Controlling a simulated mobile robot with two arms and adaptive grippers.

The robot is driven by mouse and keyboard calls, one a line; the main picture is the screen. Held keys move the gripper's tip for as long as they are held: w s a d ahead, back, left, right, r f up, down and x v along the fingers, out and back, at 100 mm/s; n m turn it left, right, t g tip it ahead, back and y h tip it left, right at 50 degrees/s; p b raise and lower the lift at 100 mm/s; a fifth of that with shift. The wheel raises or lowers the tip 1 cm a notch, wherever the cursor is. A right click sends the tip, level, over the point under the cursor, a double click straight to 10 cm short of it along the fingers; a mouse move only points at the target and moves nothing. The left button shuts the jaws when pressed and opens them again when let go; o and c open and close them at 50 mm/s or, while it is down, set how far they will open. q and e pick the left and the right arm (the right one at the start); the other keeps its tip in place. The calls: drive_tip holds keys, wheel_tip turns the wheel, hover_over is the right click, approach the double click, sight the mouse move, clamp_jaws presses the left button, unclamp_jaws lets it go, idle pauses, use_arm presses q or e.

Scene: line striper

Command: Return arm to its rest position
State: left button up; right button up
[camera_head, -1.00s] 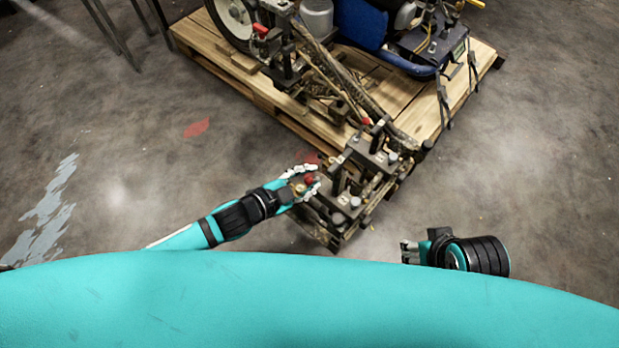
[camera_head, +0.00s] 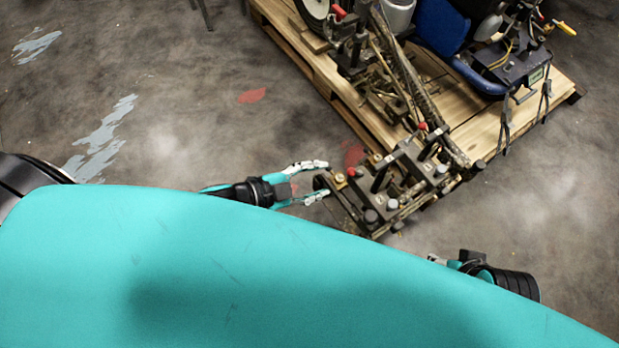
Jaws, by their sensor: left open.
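My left gripper (camera_head: 322,180) is open, with its two pale fingers spread and pointing right. My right gripper (camera_head: 440,259) shows only in part at the lower right, below the bracket. My teal body hides most of it, and its fingers are too hidden to tell their state.
The line striper (camera_head: 440,30) stands on a wooden pallet (camera_head: 500,125) at the top right. Its bracket juts out past the pallet toward me. The concrete floor (camera_head: 200,130) is open on the left, with red and pale paint marks. The floor at the right is also clear.

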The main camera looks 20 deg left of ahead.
use_arm(q)
drive_tip(key=shift+v, duration=0.85)
